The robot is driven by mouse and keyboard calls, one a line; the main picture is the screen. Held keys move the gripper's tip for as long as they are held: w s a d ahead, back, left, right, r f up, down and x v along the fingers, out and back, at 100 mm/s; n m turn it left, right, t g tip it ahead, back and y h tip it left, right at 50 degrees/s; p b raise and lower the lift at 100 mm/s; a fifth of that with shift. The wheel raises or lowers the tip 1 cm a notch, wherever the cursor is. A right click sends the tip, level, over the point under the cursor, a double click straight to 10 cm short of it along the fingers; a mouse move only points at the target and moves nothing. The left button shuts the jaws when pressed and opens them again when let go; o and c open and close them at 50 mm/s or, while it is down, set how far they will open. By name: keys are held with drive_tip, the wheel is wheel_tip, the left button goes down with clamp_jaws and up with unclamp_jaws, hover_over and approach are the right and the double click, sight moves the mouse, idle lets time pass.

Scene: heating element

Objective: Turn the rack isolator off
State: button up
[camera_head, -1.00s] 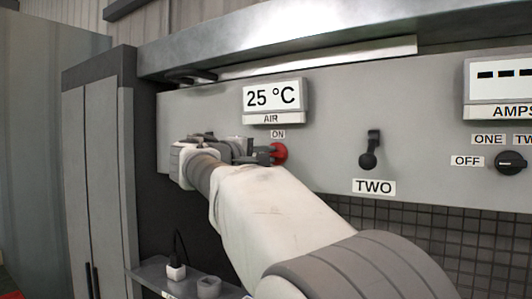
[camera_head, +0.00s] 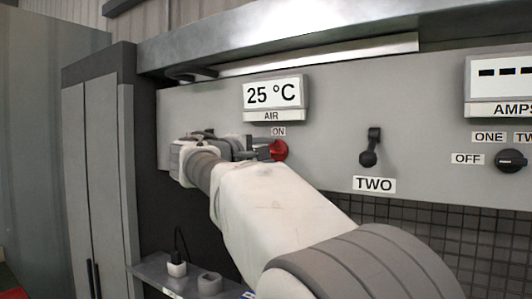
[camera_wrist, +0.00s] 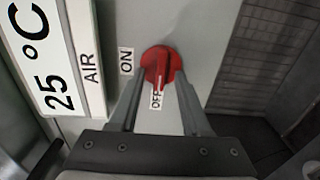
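The rack isolator is a red rotary knob (camera_head: 279,150) on the grey panel, below the AIR display. In the wrist view the knob (camera_wrist: 160,64) sits between the fingertips, with the ON label (camera_wrist: 126,60) at its left and the OFF label (camera_wrist: 156,99) below it. Its raised grip appears to point toward OFF. My gripper (camera_wrist: 160,78) is open, with one finger on each side of the knob; I cannot tell whether either finger touches it. In the head view my gripper (camera_head: 262,149) reaches the knob from the left and hides the OFF label.
The AIR display (camera_head: 273,95) reads 25 °C. A black switch (camera_head: 369,148) above the TWO label and a black rotary selector (camera_head: 511,160) are to the right. A shelf (camera_head: 152,273) holding small items is below. A metal ledge (camera_head: 290,62) overhangs the panel.

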drive_tip(key=b+v, duration=0.3)
drive_tip(key=v, duration=1.4)
drive_tip(key=shift+s+a+b, duration=0.15)
drive_tip(key=shift+s+b, duration=0.05)
drive_tip(key=shift+b, duration=0.15)
drive_tip(key=s+d+f+m+g+y, duration=0.2)
drive_tip(key=d+f+g, duration=0.1)
drive_tip(key=d+f, duration=0.65)
drive_tip(key=s+d+f+m+g+y, duration=0.1)
drive_tip(key=s+d+f+g+y, duration=0.2)
drive_tip(key=d+f, duration=0.6)
drive_tip(key=s+d+f+m+g+y, duration=0.1)
drive_tip(key=s+f+m, duration=0.3)
drive_tip(key=s+f, duration=0.4)
drive_tip(key=s+d+f+m+g+y, duration=0.2)
drive_tip(key=s+d+f+m+y, duration=0.1)
drive_tip(key=s+f, duration=0.6)
drive_tip(key=shift+f+m+y, duration=0.35)
drive_tip(key=shift+m+y, duration=0.05)
drive_tip(key=shift+m, duration=0.3)
drive_tip(key=shift+s+d, duration=0.15)
